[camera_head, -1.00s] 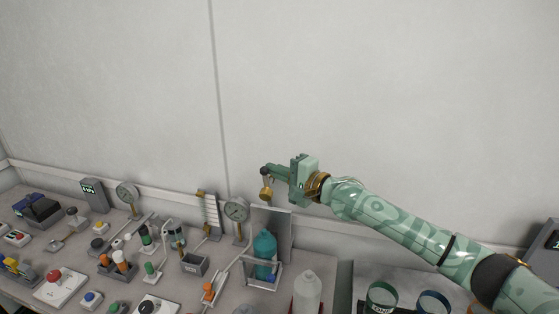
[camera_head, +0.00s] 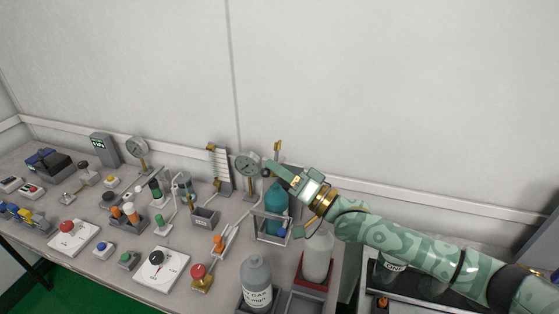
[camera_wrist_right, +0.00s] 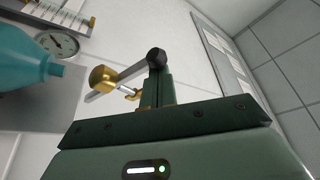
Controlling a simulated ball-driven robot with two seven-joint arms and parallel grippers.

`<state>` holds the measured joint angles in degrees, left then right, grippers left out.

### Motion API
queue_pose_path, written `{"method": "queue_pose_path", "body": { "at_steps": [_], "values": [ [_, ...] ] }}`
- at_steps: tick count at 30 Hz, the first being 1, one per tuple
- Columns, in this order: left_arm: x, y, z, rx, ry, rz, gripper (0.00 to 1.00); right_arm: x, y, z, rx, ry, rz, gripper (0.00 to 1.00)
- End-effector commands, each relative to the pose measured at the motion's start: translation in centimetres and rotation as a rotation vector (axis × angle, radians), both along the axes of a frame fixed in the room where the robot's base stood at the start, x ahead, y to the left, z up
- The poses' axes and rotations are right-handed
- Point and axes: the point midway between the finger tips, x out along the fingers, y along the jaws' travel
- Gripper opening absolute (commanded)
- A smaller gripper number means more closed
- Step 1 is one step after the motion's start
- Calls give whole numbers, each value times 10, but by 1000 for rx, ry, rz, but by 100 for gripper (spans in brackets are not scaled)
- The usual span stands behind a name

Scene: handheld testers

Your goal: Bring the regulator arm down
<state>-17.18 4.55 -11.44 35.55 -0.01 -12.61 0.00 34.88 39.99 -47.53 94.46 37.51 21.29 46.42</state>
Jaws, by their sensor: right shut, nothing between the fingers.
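My right gripper (camera_head: 277,169) is shut and empty, in front of the wall behind the bench and close to the teal bottle (camera_head: 275,196). In the wrist view, its fingers (camera_wrist_right: 157,88) stand up from the dark green palm. A grey bar with a brass end piece (camera_wrist_right: 103,78) runs from behind a black round knob at the fingertips; I take it for the regulator arm. Whether the fingers touch it I cannot tell. In the head view, a brass piece (camera_head: 278,147) stands above the fingertips; most of its mounting is hidden by the gripper. My left gripper is not in view.
A round gauge (camera_head: 247,164) stands left of the gripper, also in the wrist view (camera_wrist_right: 57,43). The white bottle (camera_head: 317,257) and grey bottle (camera_head: 256,281) stand in front. Several buttons, switches and levers crowd the bench to the left.

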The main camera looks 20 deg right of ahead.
Motion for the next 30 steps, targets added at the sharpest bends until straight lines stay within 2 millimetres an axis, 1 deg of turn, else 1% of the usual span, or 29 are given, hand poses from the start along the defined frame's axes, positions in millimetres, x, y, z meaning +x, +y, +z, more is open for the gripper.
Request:
{"method": "queue_pose_path", "body": {
  "at_steps": [1, 9, 26, 30],
  "values": [
    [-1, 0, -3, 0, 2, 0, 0, -1, 1, -5, -2, -1, 0, 0],
    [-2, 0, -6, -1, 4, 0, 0, -5, 3, -14, 0, 1, 0, 0],
    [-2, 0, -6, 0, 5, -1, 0, -6, 4, -16, 1, 2, 0, 0],
    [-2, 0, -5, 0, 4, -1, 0, -10, -1, -18, 1, 3, -1, 0]
  ]
}}
